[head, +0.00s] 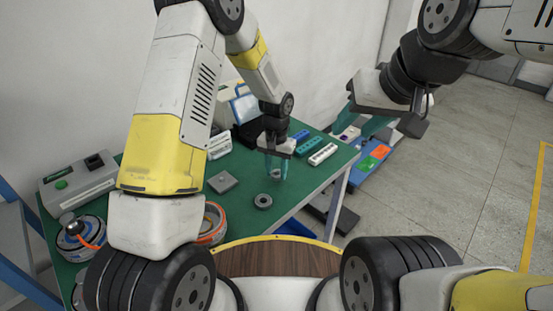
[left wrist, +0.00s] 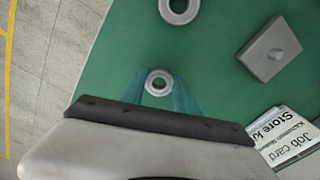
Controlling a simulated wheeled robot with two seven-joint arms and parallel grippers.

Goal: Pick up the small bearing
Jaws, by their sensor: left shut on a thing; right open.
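The small bearing (left wrist: 150,80) is a light metal ring with a dark hole. It sits between the teal fingers of my left gripper (left wrist: 158,90) in the left wrist view. In the head view my left gripper (head: 276,172) is over the green table (head: 310,185), shut on the small bearing. Whether the ring touches the table is unclear. A larger grey bearing (head: 263,201) lies on the table nearby; it also shows at the top of the left wrist view (left wrist: 167,14). My right gripper (head: 362,122) is open and empty, beyond the table's right edge.
A grey block with a knob (head: 222,182) lies left of the bearings. Blue, teal and white strips (head: 312,146) lie toward the back right. A grey box with a green button (head: 80,183) and wound orange-rimmed parts (head: 78,240) stand left. Cards (left wrist: 285,135) lie near the block.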

